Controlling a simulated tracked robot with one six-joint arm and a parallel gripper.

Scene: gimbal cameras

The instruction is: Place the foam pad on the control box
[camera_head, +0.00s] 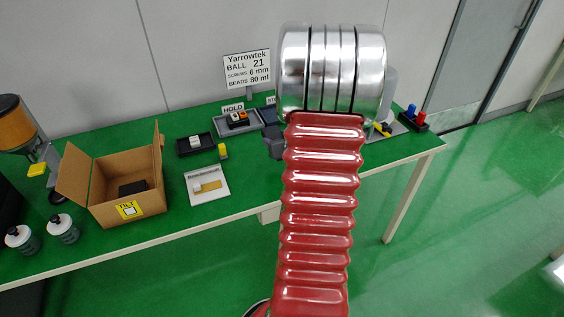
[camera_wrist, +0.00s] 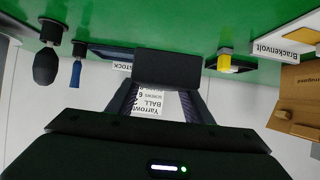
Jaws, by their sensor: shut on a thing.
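My gripper (camera_wrist: 163,88) is shut on a dark, flat-faced block, which looks like the foam pad (camera_wrist: 168,68). It spans the fingertips in the wrist view. In the head view my arm hides most of the gripper; a dark part of it (camera_head: 273,146) shows left of the arm, over the table. An open cardboard box (camera_head: 97,187) stands on the left part of the table. A dark block inside it (camera_head: 132,188) looks like the control box, though its details are too small to tell. The held pad is well to the right of that box.
White jars (camera_head: 63,228) stand left of the cardboard box. Red and blue parts (camera_head: 415,115) are at the right end.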

